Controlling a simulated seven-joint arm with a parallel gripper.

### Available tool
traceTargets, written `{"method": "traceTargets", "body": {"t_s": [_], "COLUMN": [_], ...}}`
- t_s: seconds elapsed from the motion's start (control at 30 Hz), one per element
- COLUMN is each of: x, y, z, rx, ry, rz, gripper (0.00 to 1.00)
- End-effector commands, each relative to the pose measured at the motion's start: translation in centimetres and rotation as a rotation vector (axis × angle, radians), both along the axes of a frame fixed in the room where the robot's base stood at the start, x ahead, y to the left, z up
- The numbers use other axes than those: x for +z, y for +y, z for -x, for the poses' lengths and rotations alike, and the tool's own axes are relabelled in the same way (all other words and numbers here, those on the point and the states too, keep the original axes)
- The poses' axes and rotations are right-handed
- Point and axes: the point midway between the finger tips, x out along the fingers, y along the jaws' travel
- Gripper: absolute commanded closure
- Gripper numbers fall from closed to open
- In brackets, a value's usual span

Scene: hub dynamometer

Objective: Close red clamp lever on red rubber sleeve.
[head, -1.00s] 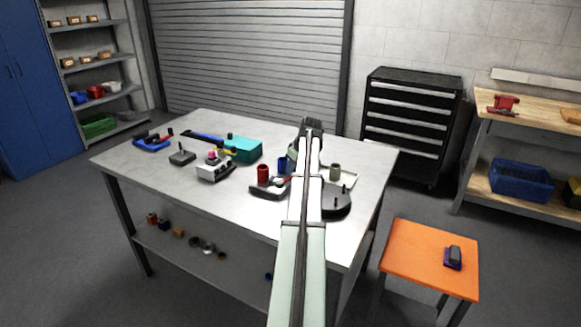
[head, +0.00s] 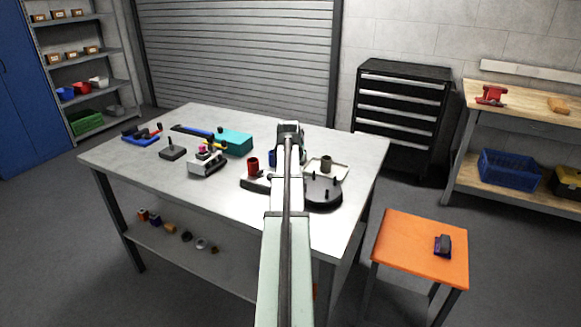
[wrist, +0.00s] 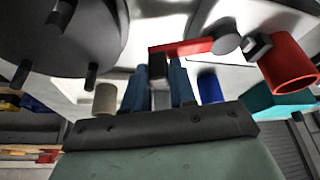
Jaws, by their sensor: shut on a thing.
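In the wrist view the red sleeve (wrist: 290,66) is at the right. The red clamp lever (wrist: 185,47) runs left from a round grey pivot (wrist: 227,43), with a metal clamp part (wrist: 258,46) between pivot and sleeve. My gripper (wrist: 158,70) has its blue fingers shut around the dark piece at the lever's left end. In the head view my arm hides the fingers and most of the lever.
A black round base with pegs (head: 324,193) is close on the right. A teal box (head: 235,143) and a grey device (head: 207,164) are to the left.

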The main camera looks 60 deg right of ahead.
Motion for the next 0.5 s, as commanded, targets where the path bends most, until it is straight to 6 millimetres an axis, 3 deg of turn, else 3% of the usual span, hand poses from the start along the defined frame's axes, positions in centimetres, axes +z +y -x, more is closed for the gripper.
{"method": "traceTargets", "body": {"t_s": [0.5], "x": [0.0], "y": [1.8], "z": [0.5], "rx": [-0.239], "ry": [0.001], "rz": [-0.002], "gripper": [1.0]}}
